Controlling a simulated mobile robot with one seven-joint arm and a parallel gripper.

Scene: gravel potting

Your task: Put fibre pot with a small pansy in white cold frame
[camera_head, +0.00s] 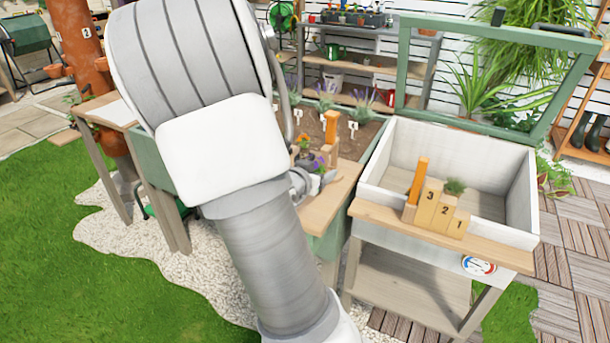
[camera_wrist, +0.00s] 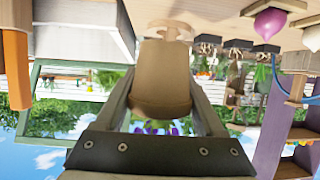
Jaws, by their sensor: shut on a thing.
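The fibre pot (camera_wrist: 162,85) is brown and fills the middle of the wrist view, between the two fingers of my gripper (camera_head: 308,183). My gripper is shut on it. The picture is upside down there, and purple flowers and leaves show past the pot's rim. In the head view the purple pansy (camera_head: 318,163) shows by the gripper, and my arm hides part of the pot. The white cold frame (camera_head: 460,148) stands to the right, its green-framed lid raised. My gripper is outside it, to its left.
Numbered wooden steps (camera_head: 437,211) and an orange post (camera_head: 417,180) stand at the cold frame's front ledge. A small green plant (camera_head: 454,187) shows just behind the steps. A planter bed with lavender (camera_head: 325,95) and an orange flower (camera_head: 304,140) lies behind my gripper. Much of the frame's floor looks clear.

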